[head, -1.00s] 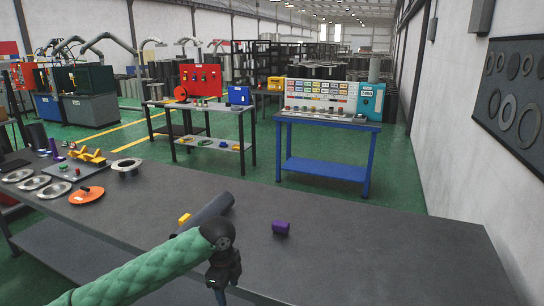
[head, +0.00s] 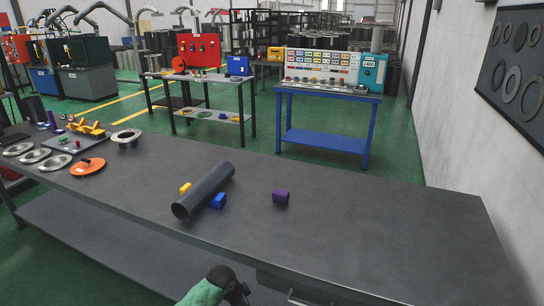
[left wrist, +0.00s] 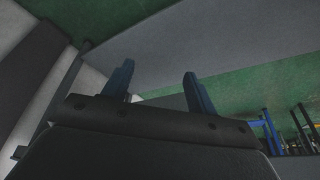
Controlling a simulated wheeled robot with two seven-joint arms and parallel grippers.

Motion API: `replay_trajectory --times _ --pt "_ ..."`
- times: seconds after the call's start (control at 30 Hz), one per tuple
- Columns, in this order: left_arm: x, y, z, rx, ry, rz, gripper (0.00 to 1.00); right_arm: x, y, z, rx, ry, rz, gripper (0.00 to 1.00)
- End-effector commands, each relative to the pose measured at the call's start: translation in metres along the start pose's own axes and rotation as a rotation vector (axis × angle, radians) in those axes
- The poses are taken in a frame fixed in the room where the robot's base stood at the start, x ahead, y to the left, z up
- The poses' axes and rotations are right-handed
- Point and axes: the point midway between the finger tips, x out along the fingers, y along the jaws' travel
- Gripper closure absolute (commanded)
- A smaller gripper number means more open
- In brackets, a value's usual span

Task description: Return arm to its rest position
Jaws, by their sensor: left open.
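My left arm's green sleeve and dark wrist show at the bottom edge of the head view, in front of the workbench (head: 340,235) and below its top. The fingers are cut off there. In the left wrist view my left gripper (left wrist: 159,70) is open, its two blue fingers apart with nothing between them. A dark grey cylinder (head: 204,191) lies on the bench, beyond the arm and apart from it. My right gripper is not in view.
Yellow (head: 185,188), blue (head: 218,201) and purple (head: 281,196) blocks are near the cylinder. Flanges, an orange disc (head: 87,166) and small parts occupy the bench's left end. Its right side is clear. A blue table (head: 326,141) stands behind.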

Motion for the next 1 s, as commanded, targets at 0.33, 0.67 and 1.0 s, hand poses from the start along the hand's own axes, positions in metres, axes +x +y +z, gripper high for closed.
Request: replay_trajectory --times 0.33,0.67,1.0 --pt "0.118 0.058 0.103 -0.346 -0.005 -0.054 0.42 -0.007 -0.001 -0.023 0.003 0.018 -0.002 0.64" --pt "0.208 0.156 0.234 -0.632 -0.072 -0.115 0.42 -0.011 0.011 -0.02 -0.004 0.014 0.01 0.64" --pt "0.258 0.285 0.362 -0.84 -0.168 -0.171 0.42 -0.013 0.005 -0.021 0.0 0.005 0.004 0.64"
